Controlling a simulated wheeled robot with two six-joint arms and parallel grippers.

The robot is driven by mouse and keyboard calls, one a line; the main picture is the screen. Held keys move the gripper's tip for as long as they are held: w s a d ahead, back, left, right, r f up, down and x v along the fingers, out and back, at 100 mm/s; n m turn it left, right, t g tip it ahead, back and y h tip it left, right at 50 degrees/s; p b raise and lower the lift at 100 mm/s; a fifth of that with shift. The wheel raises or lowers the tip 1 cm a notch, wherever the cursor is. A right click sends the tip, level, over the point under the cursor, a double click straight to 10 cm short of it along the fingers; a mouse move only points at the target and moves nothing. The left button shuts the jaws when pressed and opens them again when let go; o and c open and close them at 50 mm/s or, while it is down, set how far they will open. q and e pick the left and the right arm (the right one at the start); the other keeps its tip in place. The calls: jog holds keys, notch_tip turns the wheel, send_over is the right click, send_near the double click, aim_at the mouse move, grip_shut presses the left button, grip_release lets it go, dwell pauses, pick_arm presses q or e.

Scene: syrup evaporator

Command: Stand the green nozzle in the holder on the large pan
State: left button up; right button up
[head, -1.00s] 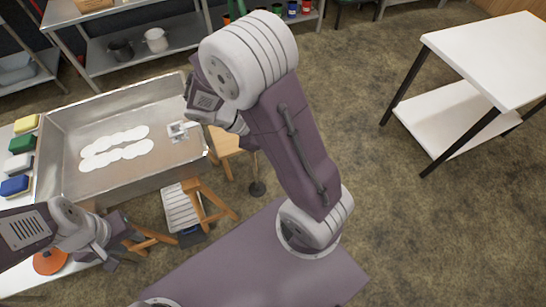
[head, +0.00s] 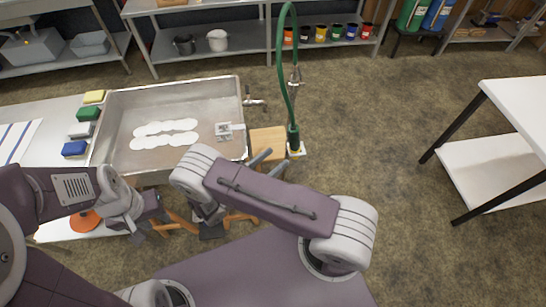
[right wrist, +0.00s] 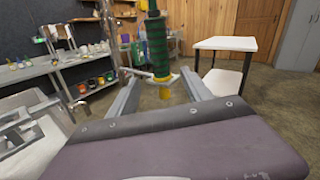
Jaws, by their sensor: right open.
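The green nozzle (head: 294,138) hangs upright from a green hose, right of the large pan (head: 172,164). In the right wrist view the nozzle (right wrist: 158,50) has dark bands and a yellow lower end. My right gripper (head: 272,160) is open, its fingers pointing toward the nozzle; in the right wrist view (right wrist: 160,80) the nozzle shows between the fingers, but I cannot tell whether it is within their reach. A small metal holder (head: 224,130) sits at the pan's right side. My left gripper (head: 150,220) is low in front of the pan; its jaw opening is unclear.
A wooden stool (head: 266,142) stands between pan and nozzle. A tap (head: 254,102) projects from the pan's right wall. Several sponges (head: 88,114) lie left of the pan. A white table (head: 520,105) stands right, with open floor before it. Shelves (head: 225,45) line the back.

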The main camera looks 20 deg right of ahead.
aim_at(290, 147)
jog(key=shift+p+x, duration=0.95)
jog(key=shift+x, duration=3)
grip_shut()
jog(key=c, duration=0.8)
grip_release()
grip_shut()
jog(key=shift+m, duration=0.9)
